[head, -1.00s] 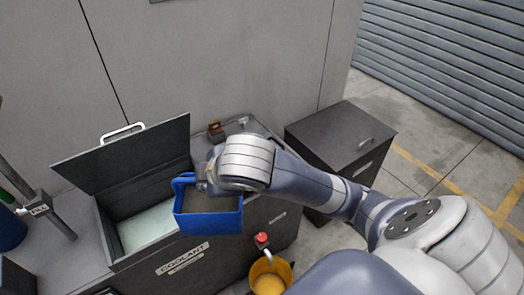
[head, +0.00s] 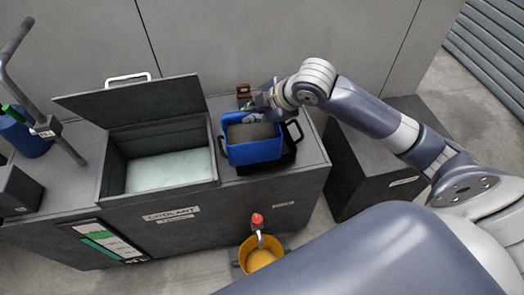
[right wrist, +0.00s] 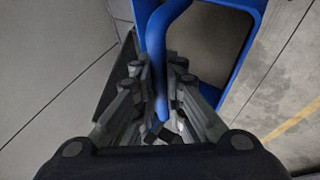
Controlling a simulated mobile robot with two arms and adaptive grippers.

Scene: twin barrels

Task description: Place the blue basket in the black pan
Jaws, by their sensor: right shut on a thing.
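The blue basket (head: 254,152) hangs from my right gripper (head: 258,112) at the right end of the bench. Something grey-brown shows inside it. The black pan (head: 288,152) is beneath and around the basket, with its handle and right side showing. The basket hides most of the pan, and I cannot tell whether it touches the pan. In the right wrist view, the gripper's fingers (right wrist: 162,92) are shut on the blue handle of the basket (right wrist: 222,82). My left gripper is out of view.
An open coolant tank (head: 170,168) with its lid raised stands left of the basket. A small brown item (head: 243,91) sits behind it. A yellow bucket (head: 262,258) is on the floor below a red-topped tap (head: 257,220). A dark cabinet (head: 372,165) stands to the right.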

